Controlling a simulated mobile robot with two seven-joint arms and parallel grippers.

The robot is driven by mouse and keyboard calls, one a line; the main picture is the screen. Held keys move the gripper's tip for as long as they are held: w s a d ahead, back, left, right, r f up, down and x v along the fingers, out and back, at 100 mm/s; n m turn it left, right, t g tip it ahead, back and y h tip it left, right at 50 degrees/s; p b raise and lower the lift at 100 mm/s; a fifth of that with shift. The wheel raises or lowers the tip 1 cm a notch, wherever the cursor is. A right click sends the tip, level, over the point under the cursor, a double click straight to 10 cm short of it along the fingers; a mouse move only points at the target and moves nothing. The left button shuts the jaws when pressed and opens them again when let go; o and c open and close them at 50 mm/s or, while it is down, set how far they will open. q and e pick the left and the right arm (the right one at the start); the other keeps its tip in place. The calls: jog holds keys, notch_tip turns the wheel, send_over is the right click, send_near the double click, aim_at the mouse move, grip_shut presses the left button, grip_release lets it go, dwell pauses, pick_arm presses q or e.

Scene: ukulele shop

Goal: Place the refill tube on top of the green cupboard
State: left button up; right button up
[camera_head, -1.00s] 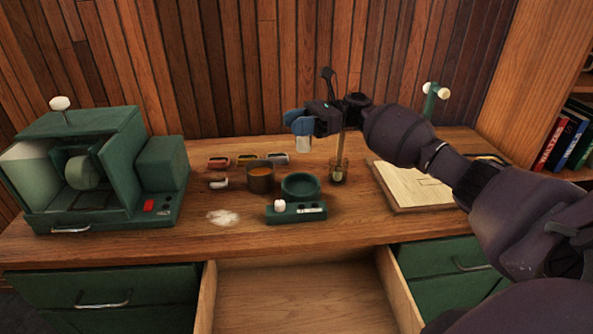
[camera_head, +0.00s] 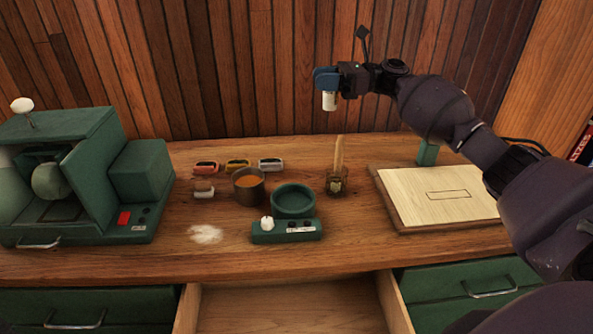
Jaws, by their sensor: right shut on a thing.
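My right gripper (camera_head: 327,82), with blue fingers, is raised above the back of the desk in front of the plank wall. It is shut on a small white cylinder, which looks like the refill tube (camera_head: 329,101) and hangs upright below the fingers, clear of the desk. A green box-like unit (camera_head: 75,133) with a knob on top and a red button stands at the left of the desk. Green drawer fronts (camera_head: 100,309) show below the desktop. I cannot tell which green piece is the cupboard. My left gripper is not in view.
On the wooden desk (camera_head: 385,252) stand a copper cup (camera_head: 249,187), a green dish device (camera_head: 293,203), a glass jar with a stick (camera_head: 337,183) and several small coloured items. A drawing board (camera_head: 435,203) lies right. An open drawer (camera_head: 285,308) juts out in front.

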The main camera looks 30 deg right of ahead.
notch_tip(320, 180, down, 19)
jog(key=b, duration=0.2)
jog(key=shift+a+b, duration=0.1)
jog(key=shift+b, duration=0.25)
jog(key=shift+f, duration=0.3)
jog(key=shift+s, duration=0.1)
jog(key=shift+f, duration=0.15)
jog(key=o, duration=0.9)
jog(key=shift+r, duration=0.25)
jog(key=v, duration=0.6)
jog(key=shift+s+d+f, duration=0.15)
jog(key=shift+d, duration=0.2)
jog(key=shift+s+d, duration=0.15)
jog(key=shift+d, duration=0.2)
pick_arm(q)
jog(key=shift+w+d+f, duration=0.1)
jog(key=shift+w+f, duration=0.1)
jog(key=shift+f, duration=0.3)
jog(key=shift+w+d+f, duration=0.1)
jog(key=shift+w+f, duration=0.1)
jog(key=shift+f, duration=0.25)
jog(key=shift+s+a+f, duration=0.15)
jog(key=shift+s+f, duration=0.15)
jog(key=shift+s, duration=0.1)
